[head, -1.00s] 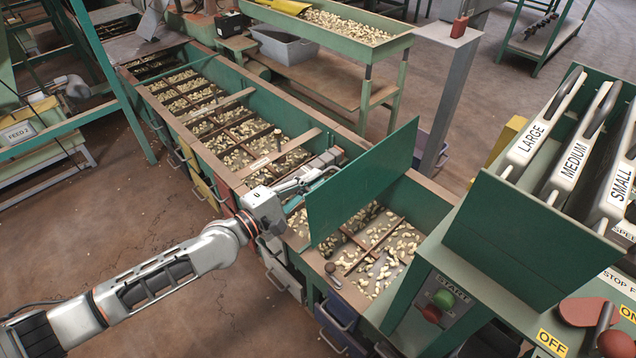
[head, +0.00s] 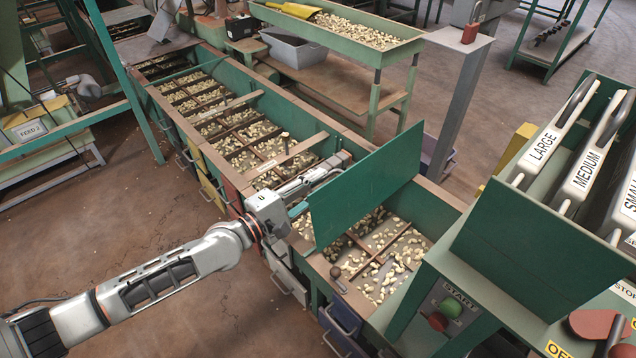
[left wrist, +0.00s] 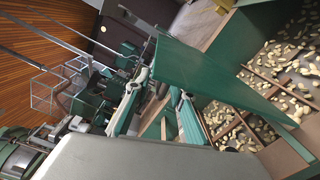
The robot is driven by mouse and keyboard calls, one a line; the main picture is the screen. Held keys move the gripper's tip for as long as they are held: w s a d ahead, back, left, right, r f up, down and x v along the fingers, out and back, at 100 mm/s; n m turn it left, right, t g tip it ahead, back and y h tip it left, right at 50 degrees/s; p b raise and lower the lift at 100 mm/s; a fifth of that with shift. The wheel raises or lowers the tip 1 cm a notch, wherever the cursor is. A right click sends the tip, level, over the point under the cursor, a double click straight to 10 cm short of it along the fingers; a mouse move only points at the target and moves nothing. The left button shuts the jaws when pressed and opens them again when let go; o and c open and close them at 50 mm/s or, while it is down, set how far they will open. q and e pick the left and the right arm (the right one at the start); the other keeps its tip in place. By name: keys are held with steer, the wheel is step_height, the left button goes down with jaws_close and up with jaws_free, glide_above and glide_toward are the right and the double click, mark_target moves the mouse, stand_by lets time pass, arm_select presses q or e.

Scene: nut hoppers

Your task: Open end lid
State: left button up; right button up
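The end lid (head: 368,188) is a flat dark green panel standing steeply tilted up over the end hopper (head: 440,210). Nuts and brown dividers show in the open hopper to the right of the lid. In the left wrist view the lid (left wrist: 215,82) crosses the middle, with nuts beyond it. My left gripper (head: 322,176) is on the left side of the lid, close to its face; I cannot tell whether they touch. Its fingers are small and partly hidden, so their opening is unclear. My right gripper is not in view.
A row of open nut compartments (head: 215,115) runs back to the left. A control box (head: 445,308) and labelled levers (head: 545,150) stand at the right. A grey post (head: 458,115) rises behind the lid. Bare floor (head: 110,205) lies at the left.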

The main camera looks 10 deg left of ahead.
arm_select(q)
steer(key=v, duration=1.1)
steer(key=shift+s+a, duration=0.2)
steer(key=shift+s, duration=0.1)
